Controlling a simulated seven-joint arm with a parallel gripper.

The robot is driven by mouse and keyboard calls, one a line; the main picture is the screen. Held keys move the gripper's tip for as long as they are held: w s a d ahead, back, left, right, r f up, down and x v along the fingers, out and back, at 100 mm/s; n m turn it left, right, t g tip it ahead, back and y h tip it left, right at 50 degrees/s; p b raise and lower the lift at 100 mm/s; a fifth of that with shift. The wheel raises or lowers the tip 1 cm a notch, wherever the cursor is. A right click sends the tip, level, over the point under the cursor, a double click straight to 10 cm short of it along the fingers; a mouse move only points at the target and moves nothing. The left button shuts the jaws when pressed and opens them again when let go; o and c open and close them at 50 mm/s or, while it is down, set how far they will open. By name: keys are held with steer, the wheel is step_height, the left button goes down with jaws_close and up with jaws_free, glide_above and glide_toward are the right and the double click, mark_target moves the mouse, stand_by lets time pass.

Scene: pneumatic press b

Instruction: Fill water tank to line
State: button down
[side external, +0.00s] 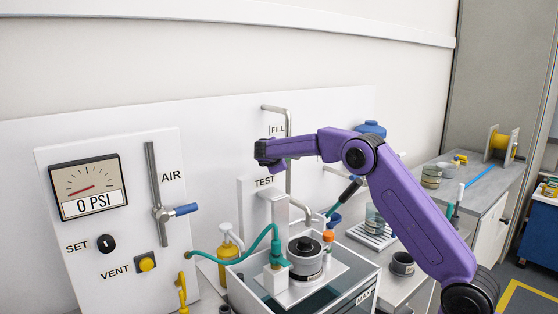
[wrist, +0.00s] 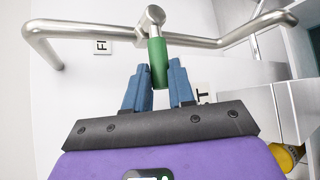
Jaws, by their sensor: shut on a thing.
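The fill pipe (side external: 289,122) runs along the back panel beside a FILL label (side external: 278,130). In the wrist view the steel pipe (wrist: 90,32) carries a valve with a green handle (wrist: 158,62). The blue fingers of my gripper (wrist: 158,82) are shut on this handle, one on each side. In the side view my gripper (side external: 268,152) is at the pipe, and the handle is hidden there. The clear water tank (side external: 345,300) with a MAX label (side external: 365,296) stands below. Its floor looks dark teal; I cannot tell the water level or whether water runs.
The gauge (side external: 88,187) reads 0 PSI. An AIR lever (side external: 180,211) and yellow VENT button (side external: 147,264) are at left. A side bench (side external: 460,185) is at right.

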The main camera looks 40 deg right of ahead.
steer(key=shift+r, duration=0.15)
steer(key=d+r+m+g+y, duration=0.1)
steer(key=d+r+m+y, duration=0.2)
steer(key=r+y, duration=0.2)
steer(key=shift+r+y, duration=0.2)
steer(key=shift+y, duration=1)
steer(key=shift+d, duration=0.1)
steer(key=c, duration=0.9)
jaws_free()
steer(key=shift+c, duration=0.2)
steer(key=shift+r, duration=0.1)
steer(key=v, duration=1.7)
steer(key=shift+r, duration=0.25)
